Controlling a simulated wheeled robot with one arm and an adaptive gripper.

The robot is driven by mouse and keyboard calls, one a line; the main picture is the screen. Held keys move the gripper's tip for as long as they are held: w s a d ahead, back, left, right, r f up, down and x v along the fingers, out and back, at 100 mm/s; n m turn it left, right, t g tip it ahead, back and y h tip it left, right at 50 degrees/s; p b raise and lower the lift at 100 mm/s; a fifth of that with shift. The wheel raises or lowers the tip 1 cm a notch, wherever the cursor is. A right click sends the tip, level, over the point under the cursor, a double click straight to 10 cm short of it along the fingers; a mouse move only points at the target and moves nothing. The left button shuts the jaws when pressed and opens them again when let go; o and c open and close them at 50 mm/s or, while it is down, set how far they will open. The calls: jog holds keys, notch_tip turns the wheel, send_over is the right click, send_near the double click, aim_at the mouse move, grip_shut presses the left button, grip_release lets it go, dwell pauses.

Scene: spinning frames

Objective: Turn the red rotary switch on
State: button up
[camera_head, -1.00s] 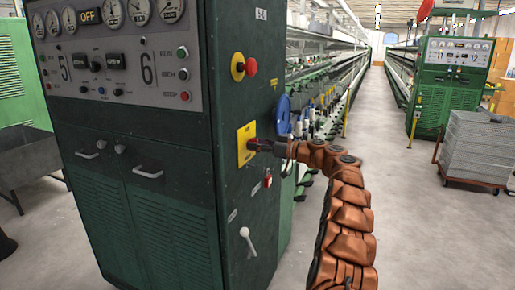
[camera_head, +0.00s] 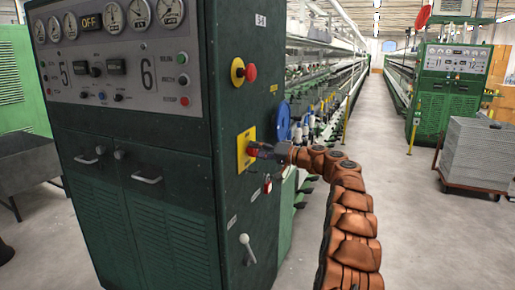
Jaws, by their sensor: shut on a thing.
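The red rotary switch (camera_head: 253,150) sits on a yellow plate (camera_head: 241,150) on the right side of the green machine cabinet (camera_head: 160,195). My gripper (camera_head: 258,150) reaches in from the right and is shut on the switch. The fingers hide part of the switch, and its exact angle is hard to tell.
A red push button (camera_head: 249,72) on a yellow base is above the switch. A red padlock (camera_head: 267,186) and a white lever (camera_head: 247,246) are below. A blue disc (camera_head: 283,120) is just behind. The aisle floor on the right is clear up to a grey crate cart (camera_head: 474,155).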

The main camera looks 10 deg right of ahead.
jog(key=shift+f+m+p, duration=0.15)
jog(key=shift+m+p, duration=1.7)
jog(key=shift+m, duration=1.75)
jog(key=o, duration=1.1)
jog(key=v, duration=1.2)
